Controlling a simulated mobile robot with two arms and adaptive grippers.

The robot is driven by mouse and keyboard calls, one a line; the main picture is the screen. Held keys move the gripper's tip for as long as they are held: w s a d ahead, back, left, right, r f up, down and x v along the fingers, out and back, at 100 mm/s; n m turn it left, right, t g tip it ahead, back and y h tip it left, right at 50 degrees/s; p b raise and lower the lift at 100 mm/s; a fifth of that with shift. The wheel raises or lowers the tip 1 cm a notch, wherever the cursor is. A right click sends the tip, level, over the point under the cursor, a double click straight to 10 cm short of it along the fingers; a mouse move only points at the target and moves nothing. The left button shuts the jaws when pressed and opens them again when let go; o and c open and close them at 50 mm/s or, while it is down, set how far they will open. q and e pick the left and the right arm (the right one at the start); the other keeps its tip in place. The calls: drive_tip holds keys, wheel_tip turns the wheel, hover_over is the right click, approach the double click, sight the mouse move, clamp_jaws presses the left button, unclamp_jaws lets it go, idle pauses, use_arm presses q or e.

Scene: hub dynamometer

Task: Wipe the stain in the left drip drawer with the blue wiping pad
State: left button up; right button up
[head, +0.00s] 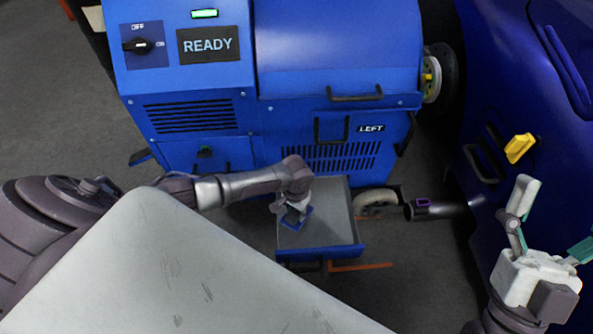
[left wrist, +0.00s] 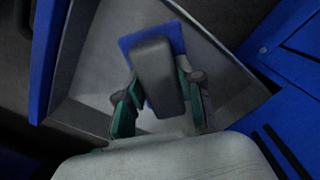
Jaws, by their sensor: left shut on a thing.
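The left drip drawer (head: 335,252) is pulled out below the panel marked LEFT. It has a grey inside and a blue front. My left gripper (head: 294,208) reaches down into it, shut on the blue wiping pad (head: 302,222). In the left wrist view the gripper (left wrist: 162,98) has a finger on each side of the pad's dark grey handle (left wrist: 155,65). The pad's blue plate (left wrist: 128,43) lies over the drawer floor; I cannot tell whether it touches. I cannot make out the stain. My right gripper (head: 550,222) is open and empty at the right.
The blue dynamometer cabinet (head: 335,60) stands behind the drawer, with a READY display (head: 208,44). A dark cylinder with a purple mark (head: 435,209) and a wheel (head: 375,203) are right of the drawer. A dark blue body with a yellow handle (head: 519,147) stands at the right.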

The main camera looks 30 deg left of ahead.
use_arm(q)
drive_tip(key=shift+r+p, duration=0.4)
drive_tip(key=shift+r, duration=0.05)
drive_tip(key=shift+r+p, duration=0.3)
drive_tip(key=shift+p, duration=0.05)
drive_tip(key=shift+r+p, duration=0.35)
drive_tip(key=shift+p, duration=0.05)
drive_tip(key=shift+r+p, duration=0.25)
drive_tip(key=shift+p, duration=0.05)
use_arm(e)
drive_tip(key=w+f+g+h, duration=0.3)
drive_tip(key=w+f+g, duration=0.3)
drive_tip(key=f+g, duration=0.2)
drive_tip(key=shift+d+f, duration=0.25)
drive_tip(key=shift+f, duration=0.95)
use_arm(q)
drive_tip(key=shift+r, duration=0.1)
use_arm(e)
drive_tip(key=shift+w, duration=0.1)
